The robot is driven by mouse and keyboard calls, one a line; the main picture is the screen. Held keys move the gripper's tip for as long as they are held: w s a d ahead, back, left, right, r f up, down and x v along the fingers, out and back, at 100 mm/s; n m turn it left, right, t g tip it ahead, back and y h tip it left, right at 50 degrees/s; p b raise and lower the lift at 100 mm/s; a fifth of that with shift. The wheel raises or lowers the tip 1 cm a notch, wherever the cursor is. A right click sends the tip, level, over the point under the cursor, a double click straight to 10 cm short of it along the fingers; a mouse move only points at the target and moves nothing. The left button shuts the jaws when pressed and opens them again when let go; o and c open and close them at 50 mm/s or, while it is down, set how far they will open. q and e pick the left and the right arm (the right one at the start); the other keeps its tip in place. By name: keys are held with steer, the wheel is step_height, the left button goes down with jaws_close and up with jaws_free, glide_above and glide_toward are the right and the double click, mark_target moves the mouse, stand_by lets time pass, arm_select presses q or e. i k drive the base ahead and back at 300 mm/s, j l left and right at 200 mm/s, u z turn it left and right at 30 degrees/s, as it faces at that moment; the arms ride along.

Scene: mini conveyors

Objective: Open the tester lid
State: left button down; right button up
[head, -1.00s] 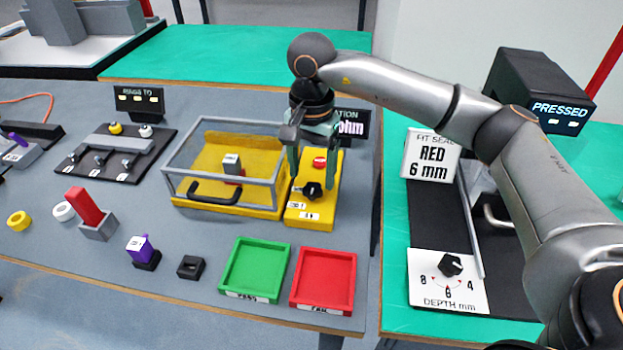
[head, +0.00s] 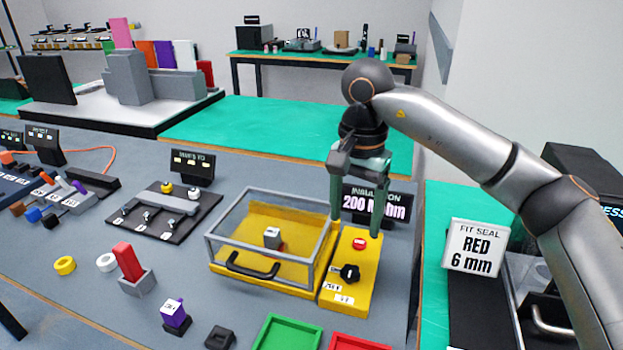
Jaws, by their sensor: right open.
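The tester is a yellow base with a clear, grey-framed lid (head: 290,205) that is closed over it. A black bar handle (head: 252,266) is on the lid's front side. A small grey block (head: 272,238) shows inside, under the lid. The yellow control box (head: 345,288) at the tester's right carries a black knob (head: 349,273) and a red button (head: 358,243). My right gripper (head: 356,228) is open and empty, pointing down above the back of the control box, right of the lid. Whether its fingertips touch anything is unclear. My left gripper is out of view.
An insulation display (head: 376,207) stands behind the control box. Green (head: 288,335) and red (head: 352,341) trays lie in front. A purple part (head: 175,313) and a grey holder with a red block (head: 128,262) are front left.

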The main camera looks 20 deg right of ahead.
mark_target(208, 236)
steer(key=k, duration=1)
